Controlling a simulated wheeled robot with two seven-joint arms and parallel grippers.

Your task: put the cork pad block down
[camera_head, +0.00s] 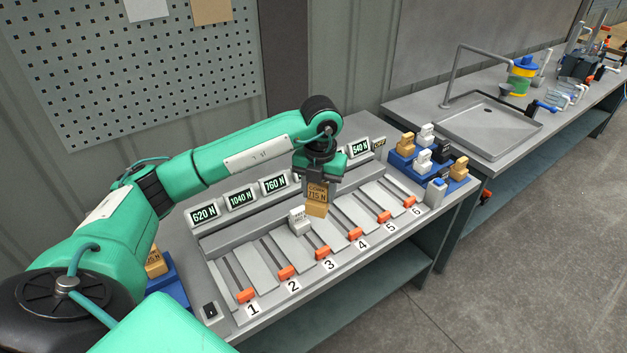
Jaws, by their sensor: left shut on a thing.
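The cork pad block (316,208) is tan-orange and its label reads "CORK" and "715 N". My left gripper (318,188) points down and is shut on it, over the middle lanes of the dosing skid (262,262). The block's lower part shows below the fingers. I cannot tell whether its underside touches the skid. A white block (298,221) stands on the skid just left of it, near lane 3. My right gripper is not in view.
Lanes numbered 1 to 6 have orange stops (286,273) at the front and displays (240,198) behind; my gripper hides part of that row. A blue tray (401,160) with several blocks is at right. Another blue tray (172,286) with a tan block is at left. Lanes 1 and 2 look clear.

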